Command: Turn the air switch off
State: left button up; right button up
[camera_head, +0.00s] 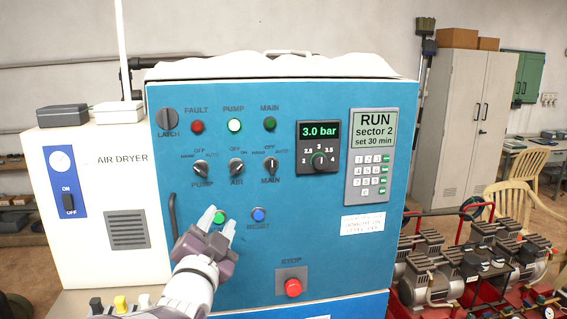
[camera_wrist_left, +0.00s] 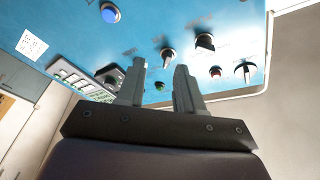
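The air switch (camera_head: 236,166) is a dark round knob with a light pointer, labelled AIR, in the middle of a row of three on the blue panel. OFF is marked at its upper left and ON at its upper right; I cannot clearly tell its setting. In the left wrist view, the air switch (camera_wrist_left: 168,57) appears just beyond the fingertips. My left gripper (camera_head: 219,218) is open and empty, below and slightly left of the switch, apart from it. Its fingers partly cover a green button (camera_head: 219,217). My right gripper is not in view.
The pump knob (camera_head: 199,168) and main knob (camera_head: 271,167) flank the switch closely. A blue reset button (camera_head: 258,215), a red stop button (camera_head: 293,287) and a dark handle (camera_head: 173,218) are also on the panel. The white air dryer (camera_head: 95,190) stands at the left.

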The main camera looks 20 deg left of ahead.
aim_at(234, 171)
pick_arm(q)
notch_tip(234, 171, up, 5)
jog(key=d+m+t+p, duration=0.1)
jog(key=p, duration=0.1)
jog(key=p+x, duration=0.1)
jog(key=x, duration=0.2)
jog(key=f+p+x, duration=0.1)
jog(key=x, duration=0.2)
jog(key=p+x, duration=0.2)
jog(key=x, duration=0.1)
jog(key=shift+w+a+f, duration=0.3)
jog(key=shift+w+f, duration=0.05)
jog(key=shift+w+r+p, duration=0.15)
jog(key=shift+w+p, duration=0.1)
jog(key=shift+p, duration=0.05)
jog(key=shift+d+r, duration=0.1)
jog(key=shift+w, duration=0.2)
jog(key=c, duration=0.3)
grip_shut()
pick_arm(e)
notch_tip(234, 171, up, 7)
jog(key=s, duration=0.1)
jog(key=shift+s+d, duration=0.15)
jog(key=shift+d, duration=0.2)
